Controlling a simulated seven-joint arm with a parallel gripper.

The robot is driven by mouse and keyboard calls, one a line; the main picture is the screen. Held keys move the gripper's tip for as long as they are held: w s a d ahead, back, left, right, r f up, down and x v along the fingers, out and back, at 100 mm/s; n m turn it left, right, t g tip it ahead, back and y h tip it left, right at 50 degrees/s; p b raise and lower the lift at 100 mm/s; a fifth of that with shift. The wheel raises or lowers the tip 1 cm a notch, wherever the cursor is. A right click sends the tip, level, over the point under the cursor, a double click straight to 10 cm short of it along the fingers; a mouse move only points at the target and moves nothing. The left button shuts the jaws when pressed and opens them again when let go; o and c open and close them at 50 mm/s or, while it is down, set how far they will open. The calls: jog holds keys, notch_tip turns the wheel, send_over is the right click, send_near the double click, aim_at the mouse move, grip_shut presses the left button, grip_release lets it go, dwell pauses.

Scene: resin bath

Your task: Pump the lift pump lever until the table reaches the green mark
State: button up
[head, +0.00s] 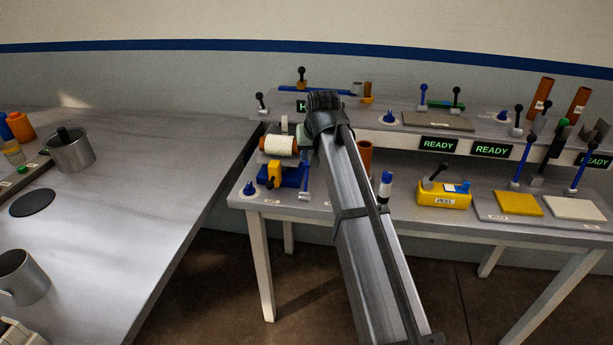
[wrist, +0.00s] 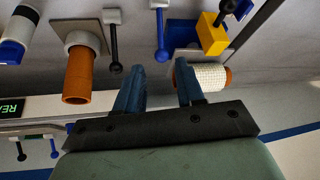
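I cannot tell for certain which lever is the lift pump lever. A blue lever (head: 305,181) stands at the left of the right-hand bench, beside a yellow block with a black knob (head: 273,174) on a blue base. The wrist view shows a blue lever (wrist: 160,34), a black lever (wrist: 114,42) and the yellow block (wrist: 213,36). My gripper (wrist: 158,82) is open, with its two blue fingers apart and nothing visible between them. In the head view my arm hides the fingers. I cannot make out the lift table or a green mark.
A white roll with orange ends (head: 279,145) is close to my gripper; an orange tube (wrist: 80,76) stands in the wrist view. A yellow box with a black lever (head: 443,194) stands right of my arm. Levers line the back shelf (head: 390,125). The left table (head: 120,215) has clear space.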

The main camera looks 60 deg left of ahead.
aim_at(307, 174)
jog(key=shift+m+h, duration=0.6)
jog(key=shift+m, duration=0.1)
jog(key=x, duration=0.5)
jog(key=a+x, duration=0.1)
jog(key=x, duration=0.8)
jog(key=shift+a, duration=0.35)
grip_shut()
